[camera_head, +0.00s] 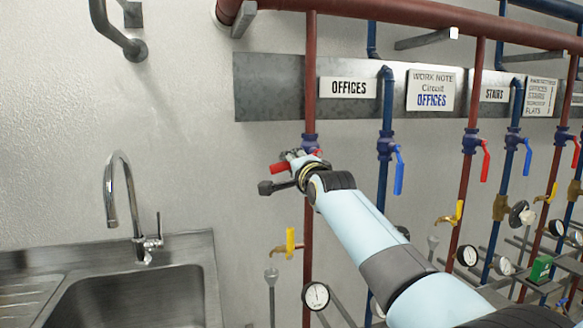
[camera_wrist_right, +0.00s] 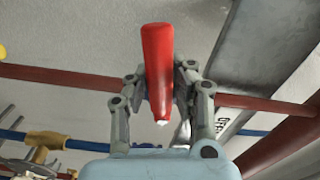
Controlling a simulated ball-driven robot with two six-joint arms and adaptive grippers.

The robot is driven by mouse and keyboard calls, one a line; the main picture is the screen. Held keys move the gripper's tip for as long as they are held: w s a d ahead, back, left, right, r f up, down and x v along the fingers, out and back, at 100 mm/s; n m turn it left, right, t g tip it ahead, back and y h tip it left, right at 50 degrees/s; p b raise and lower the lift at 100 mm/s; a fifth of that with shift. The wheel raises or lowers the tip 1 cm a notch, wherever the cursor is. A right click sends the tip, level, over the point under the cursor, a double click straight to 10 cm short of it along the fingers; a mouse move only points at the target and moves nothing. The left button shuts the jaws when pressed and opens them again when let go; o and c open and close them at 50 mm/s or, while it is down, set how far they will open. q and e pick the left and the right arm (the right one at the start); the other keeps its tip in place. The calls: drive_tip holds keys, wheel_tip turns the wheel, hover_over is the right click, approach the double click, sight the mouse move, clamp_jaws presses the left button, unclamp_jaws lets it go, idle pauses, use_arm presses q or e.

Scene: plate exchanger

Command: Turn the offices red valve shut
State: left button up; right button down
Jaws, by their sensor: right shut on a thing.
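The offices red valve sits on the red pipe (camera_head: 310,80) beside the OFFICES label (camera_head: 348,87). Its red lever (camera_head: 279,167) sticks out to the left of the pipe, across it rather than along it. My right gripper (camera_head: 285,175) is shut on the lever. In the right wrist view the lever (camera_wrist_right: 158,60) stands between the two fingers, one on each side. The purple-blue valve body (camera_head: 309,143) shows just above the gripper; its lower part is hidden behind the gripper. My left gripper is not in view.
A blue valve lever (camera_head: 398,172) hangs close to the right of my arm. A yellow tap (camera_head: 289,243) and a gauge (camera_head: 316,296) are below. More red and blue levers are at the right. A sink (camera_head: 130,290) with a tall faucet (camera_head: 112,190) stands at the left.

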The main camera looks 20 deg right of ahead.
drive_tip(key=shift+a+r+m+p, duration=0.1)
drive_tip(key=shift+r+m+p, duration=0.3)
drive_tip(key=shift+r+m, duration=0.3)
drive_tip(key=shift+m, duration=0.3)
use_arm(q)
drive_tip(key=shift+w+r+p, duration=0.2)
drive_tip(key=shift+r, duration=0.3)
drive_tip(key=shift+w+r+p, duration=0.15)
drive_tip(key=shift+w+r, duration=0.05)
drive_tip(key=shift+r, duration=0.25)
use_arm(e)
drive_tip(key=shift+r, duration=0.1)
drive_tip(key=shift+m, duration=0.3)
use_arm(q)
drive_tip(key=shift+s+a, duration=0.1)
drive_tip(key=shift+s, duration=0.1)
use_arm(e)
drive_tip(key=c, duration=1.1)
unclamp_jaws()
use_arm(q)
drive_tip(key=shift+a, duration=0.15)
use_arm(e)
drive_tip(key=shift+s, duration=0.1)
drive_tip(key=s, duration=1.2)
drive_tip(key=shift+d, duration=0.25)
